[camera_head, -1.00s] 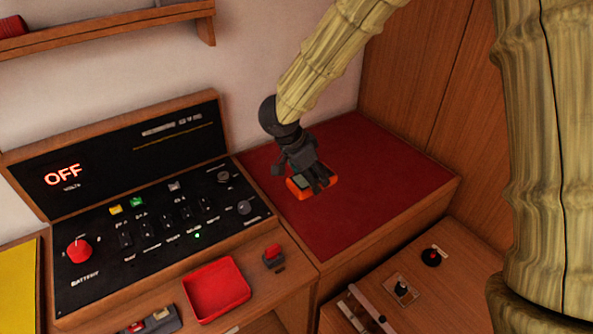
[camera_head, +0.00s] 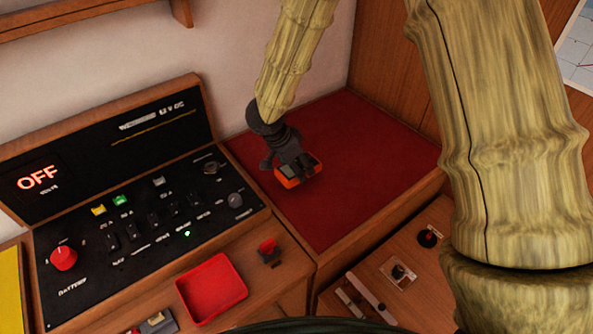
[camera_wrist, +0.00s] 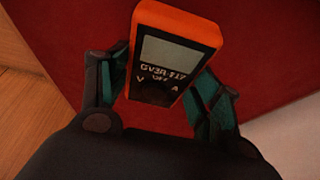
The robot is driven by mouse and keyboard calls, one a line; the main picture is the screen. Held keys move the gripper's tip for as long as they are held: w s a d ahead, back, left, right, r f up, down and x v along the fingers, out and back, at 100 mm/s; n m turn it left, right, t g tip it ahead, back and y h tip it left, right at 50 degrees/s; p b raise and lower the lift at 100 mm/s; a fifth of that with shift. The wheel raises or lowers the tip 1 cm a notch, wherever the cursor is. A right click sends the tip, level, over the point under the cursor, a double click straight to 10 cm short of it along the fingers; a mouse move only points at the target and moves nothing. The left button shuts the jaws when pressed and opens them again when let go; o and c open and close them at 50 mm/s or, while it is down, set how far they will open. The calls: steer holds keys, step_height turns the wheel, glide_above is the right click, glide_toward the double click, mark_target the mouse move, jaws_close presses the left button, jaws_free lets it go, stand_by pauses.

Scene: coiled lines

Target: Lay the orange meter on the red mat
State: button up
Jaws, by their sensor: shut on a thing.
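The orange meter (camera_head: 290,181) has a grey screen and a dark face; in the wrist view the meter (camera_wrist: 172,50) shows its screen and lettering facing my camera. My gripper (camera_head: 296,165) is shut on it, with one finger on each side of its body. The red mat (camera_head: 350,150) covers the raised wooden top at the right. The meter is over the left part of the mat, and I cannot tell whether it touches the surface. The mat (camera_wrist: 75,35) also fills most of the wrist view behind the meter.
A black control panel (camera_head: 135,225) with switches, a red knob and an OFF display stands left of the mat. A red tray (camera_head: 212,288) sits in front of it. Levers (camera_head: 398,272) are on the lower wooden panel. The mat's right side is clear.

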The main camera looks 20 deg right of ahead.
steer(key=shift+w+a+f, duration=0.1)
steer(key=shift+f, duration=1.45)
steer(key=shift+r, duration=0.1)
steer(key=shift+s, duration=0.2)
steer(key=o, duration=1.2)
steer(key=shift+w+f, duration=0.1)
steer(key=shift+f, duration=0.1)
steer(key=shift+c, duration=0.2)
steer(key=shift+r, duration=0.15)
steer(key=b+v, duration=0.1)
steer(key=v, duration=1.1)
